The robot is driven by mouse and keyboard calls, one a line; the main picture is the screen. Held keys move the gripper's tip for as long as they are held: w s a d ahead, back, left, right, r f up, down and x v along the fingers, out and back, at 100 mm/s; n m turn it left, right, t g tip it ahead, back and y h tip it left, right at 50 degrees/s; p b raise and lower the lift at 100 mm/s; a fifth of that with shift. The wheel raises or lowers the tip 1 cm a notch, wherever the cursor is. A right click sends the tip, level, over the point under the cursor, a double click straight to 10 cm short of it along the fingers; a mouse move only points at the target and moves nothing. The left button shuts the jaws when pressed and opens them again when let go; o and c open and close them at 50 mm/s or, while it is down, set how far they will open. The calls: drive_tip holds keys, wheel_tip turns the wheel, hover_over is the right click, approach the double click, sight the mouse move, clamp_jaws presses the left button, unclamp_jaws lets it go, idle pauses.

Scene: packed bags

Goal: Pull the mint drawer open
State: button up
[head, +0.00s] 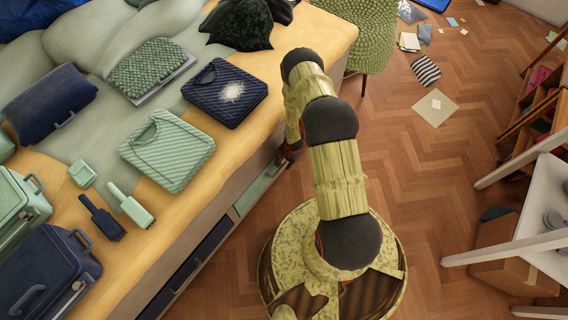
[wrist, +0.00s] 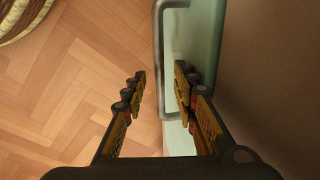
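The mint drawer (head: 258,190) is in the side of the bed base in the head view, beside my arm. Its mint front (wrist: 207,40) and pale grey-green bar handle (wrist: 158,60) fill the upper middle of the wrist view. My gripper (wrist: 160,85) is open, with one finger on each side of the handle bar. The right finger is between the bar and the drawer front; the left finger is over the floor side. I cannot tell whether either finger touches the bar. In the head view my gripper (head: 288,155) is partly hidden by my arm.
A navy drawer (head: 212,242) is in the same bed side, nearer the bottom. Bags, cases and brushes lie on the bed (head: 205,185). A green chair (head: 368,35) stands beyond the bed corner.

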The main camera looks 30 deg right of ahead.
clamp_jaws()
idle(0.9)
